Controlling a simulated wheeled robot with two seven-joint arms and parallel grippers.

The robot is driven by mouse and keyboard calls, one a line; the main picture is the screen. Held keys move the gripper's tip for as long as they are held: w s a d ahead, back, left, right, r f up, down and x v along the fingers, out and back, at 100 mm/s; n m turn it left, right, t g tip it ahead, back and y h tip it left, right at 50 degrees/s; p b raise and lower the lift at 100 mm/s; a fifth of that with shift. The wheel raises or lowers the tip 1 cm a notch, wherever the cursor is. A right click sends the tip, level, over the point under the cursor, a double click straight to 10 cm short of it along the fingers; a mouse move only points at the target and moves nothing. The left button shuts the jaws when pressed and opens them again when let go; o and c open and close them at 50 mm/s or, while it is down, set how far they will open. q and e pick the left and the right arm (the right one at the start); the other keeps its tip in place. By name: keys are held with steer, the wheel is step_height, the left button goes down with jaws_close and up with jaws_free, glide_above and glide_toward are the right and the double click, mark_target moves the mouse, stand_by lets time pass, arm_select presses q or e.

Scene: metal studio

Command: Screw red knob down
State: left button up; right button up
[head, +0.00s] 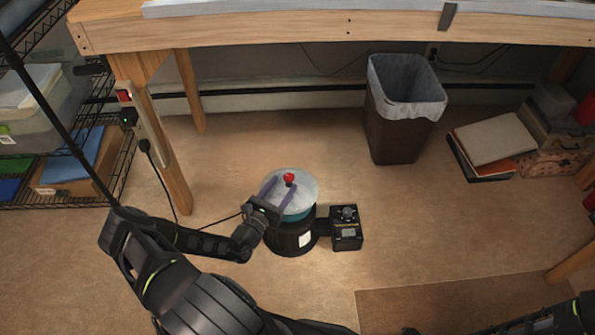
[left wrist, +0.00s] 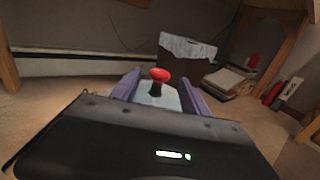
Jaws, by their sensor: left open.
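The red knob (head: 289,178) stands upright at the middle of a pale round lid on a dark cylindrical machine (head: 292,238) on the floor. A teal band shows under the lid (head: 306,190). In the left wrist view the knob (left wrist: 159,75) has a red top on a dark stem and shows between the two purple fingers. My left gripper (head: 281,187) reaches over the lid from the left, open, with one finger on each side of the knob and visible gaps. Whether the fingers touch the lid is unclear. My right gripper is not in view; only part of my right arm shows at bottom right.
A control box (head: 346,228) with a dial is attached to the machine's right side. A lined trash bin (head: 400,110), a wooden table (head: 330,32) and books (head: 492,140) stand behind. A wire shelf (head: 95,150) is at left. Floor right of the box is clear.

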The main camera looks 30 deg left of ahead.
arm_select(q)
steer(key=w, duration=0.2)
steer(key=w+b, duration=0.1)
steer(key=w, duration=0.1)
steer(key=w+b, duration=0.1)
steer(key=w, duration=0.1)
steer(key=shift+w+a+f, duration=0.1)
steer(key=shift+w+a, duration=0.2)
steer(key=shift+w, duration=0.1)
steer(key=shift+w+a, duration=0.1)
steer(key=shift+w, duration=0.45)
jaws_close()
